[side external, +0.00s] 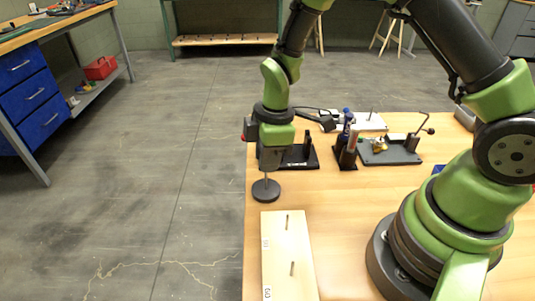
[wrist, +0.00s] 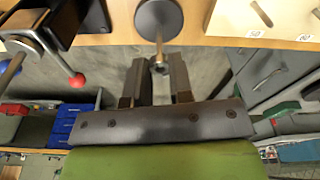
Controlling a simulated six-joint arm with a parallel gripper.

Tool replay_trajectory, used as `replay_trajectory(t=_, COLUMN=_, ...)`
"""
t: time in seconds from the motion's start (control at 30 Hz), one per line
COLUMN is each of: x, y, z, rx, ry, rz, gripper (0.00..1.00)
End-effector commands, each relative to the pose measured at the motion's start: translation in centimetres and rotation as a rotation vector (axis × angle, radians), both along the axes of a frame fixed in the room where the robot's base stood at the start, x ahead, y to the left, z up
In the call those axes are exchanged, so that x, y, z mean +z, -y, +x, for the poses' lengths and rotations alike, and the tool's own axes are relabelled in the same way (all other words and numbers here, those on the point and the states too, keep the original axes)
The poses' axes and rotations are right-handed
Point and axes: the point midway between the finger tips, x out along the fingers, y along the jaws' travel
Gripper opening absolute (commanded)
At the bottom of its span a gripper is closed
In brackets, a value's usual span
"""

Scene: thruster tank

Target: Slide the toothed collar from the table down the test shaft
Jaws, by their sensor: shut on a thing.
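The upright metal shaft on a round dark base (side external: 265,191) stands on the table near its left edge. The base and shaft also show in the wrist view (wrist: 158,16), the shaft pointing up toward my fingers. My gripper (side external: 270,170) is directly above the base, pointing down. In the wrist view its two fingers (wrist: 156,64) are shut on a small metallic piece (wrist: 159,67), which looks like the toothed collar, at the shaft's upper end. Its teeth are too small to make out. I cannot tell whether it is around the shaft. The fingers hide it in the side view.
A pale board (side external: 285,255) with two thin pins lies in front of the base. Behind stand a black fixture (side external: 298,158), a blue-topped item in a dark holder (side external: 346,150) and a grey tray (side external: 388,156) with a hooked rod. The table's front middle is bare.

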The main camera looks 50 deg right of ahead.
Motion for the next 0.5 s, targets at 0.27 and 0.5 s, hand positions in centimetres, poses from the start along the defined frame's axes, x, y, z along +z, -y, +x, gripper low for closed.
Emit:
replay_trajectory(t=0.27, x=-0.3, y=0.0, z=0.0, rx=0.000, ry=-0.001, rz=0.001, gripper=0.00)
replay_trajectory(t=0.5, x=-1.0, y=0.0, z=0.0, rx=-0.001, ry=-0.001, rz=0.001, gripper=0.00)
